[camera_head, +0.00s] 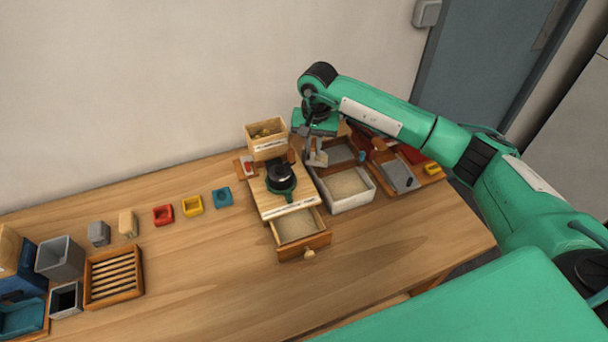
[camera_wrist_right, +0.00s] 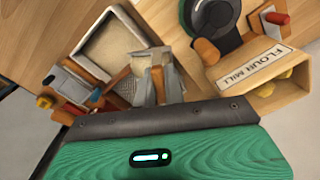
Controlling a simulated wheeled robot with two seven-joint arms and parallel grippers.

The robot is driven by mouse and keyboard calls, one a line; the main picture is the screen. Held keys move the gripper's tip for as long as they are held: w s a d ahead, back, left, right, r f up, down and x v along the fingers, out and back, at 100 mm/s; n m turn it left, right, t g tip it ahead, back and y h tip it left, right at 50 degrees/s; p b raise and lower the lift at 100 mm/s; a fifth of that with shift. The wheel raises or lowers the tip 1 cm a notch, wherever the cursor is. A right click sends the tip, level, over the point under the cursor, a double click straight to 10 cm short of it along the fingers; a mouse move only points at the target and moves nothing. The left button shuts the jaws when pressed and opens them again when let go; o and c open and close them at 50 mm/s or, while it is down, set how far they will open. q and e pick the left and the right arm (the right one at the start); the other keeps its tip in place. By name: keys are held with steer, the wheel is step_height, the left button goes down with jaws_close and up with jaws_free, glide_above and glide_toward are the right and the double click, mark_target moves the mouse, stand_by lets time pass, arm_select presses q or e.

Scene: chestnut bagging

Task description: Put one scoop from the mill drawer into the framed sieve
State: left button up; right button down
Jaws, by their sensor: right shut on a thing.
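The flour mill has a dark round grinder with a green base (camera_head: 281,180) on a wooden top. Its drawer (camera_head: 318,241) is pulled out at the front and holds pale flour. A pale-framed box with a beige bottom (camera_head: 356,203), which looks like the framed sieve, stands right of the mill; it also shows in the wrist view (camera_wrist_right: 88,48). My right gripper (camera_head: 310,148) is above the back left of this box, shut on what looks like a small grey scoop (camera_head: 318,159). My left gripper is out of view.
A wooden hopper box (camera_head: 267,150) stands behind the grinder. A wooden tray with a grey panel (camera_head: 400,177) lies right of the sieve. Small coloured blocks, a slatted rack (camera_head: 113,276) and bins are at left. The table's front middle is clear.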

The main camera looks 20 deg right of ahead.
steer(key=w+d+m, duration=0.4)
steer(key=w+d, duration=0.1)
steer(key=d, duration=0.3)
steer(key=shift+s+d+f+t+y+b, duration=0.2)
steer(key=shift+s+d+t+y+b, duration=0.65)
steer(key=shift+b, duration=1.25)
steer(key=shift+s+d+f+t+y+b, duration=0.25)
steer(key=shift+d+t+y+b, duration=0.15)
steer(key=shift+t+y+b, duration=1.3)
steer(key=shift+s+d+f+t+y+b, duration=0.2)
steer(key=shift+s+d+t+y+b, duration=0.55)
steer(key=shift+b, duration=1.7)
steer(key=shift+w+a+r, duration=0.15)
steer(key=shift+w, duration=0.15)
